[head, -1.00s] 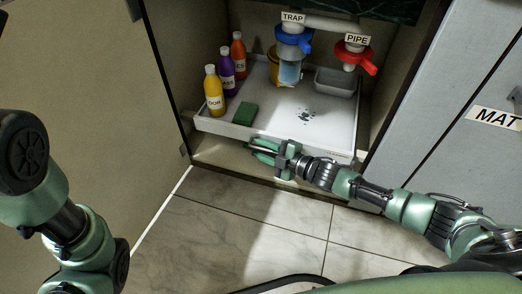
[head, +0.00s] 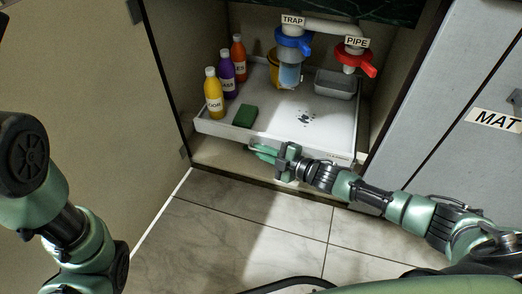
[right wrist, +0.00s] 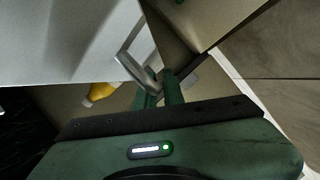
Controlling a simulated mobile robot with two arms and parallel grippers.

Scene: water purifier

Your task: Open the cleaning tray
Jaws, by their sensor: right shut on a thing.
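The cleaning tray (head: 215,126) is a wide white tray on the floor of the open cabinet, its front wall facing me near the cabinet's front edge. My right gripper (head: 259,151) is low in front of that wall. In the right wrist view, my right gripper (right wrist: 160,88) is shut on a grey loop-shaped handle (right wrist: 127,52) beside the tray's pale wall (right wrist: 70,35). The fingers hide part of the handle. My left arm shows at the left of the head view, but its gripper is out of view.
Yellow (head: 214,97), purple (head: 227,75) and orange (head: 239,57) bottles, a green sponge (head: 245,115) and a grey bin (head: 335,83) are in the tray. The blue trap (head: 293,42) and red pipe valve (head: 356,57) hang above. Open tiled floor (head: 250,225) lies in front.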

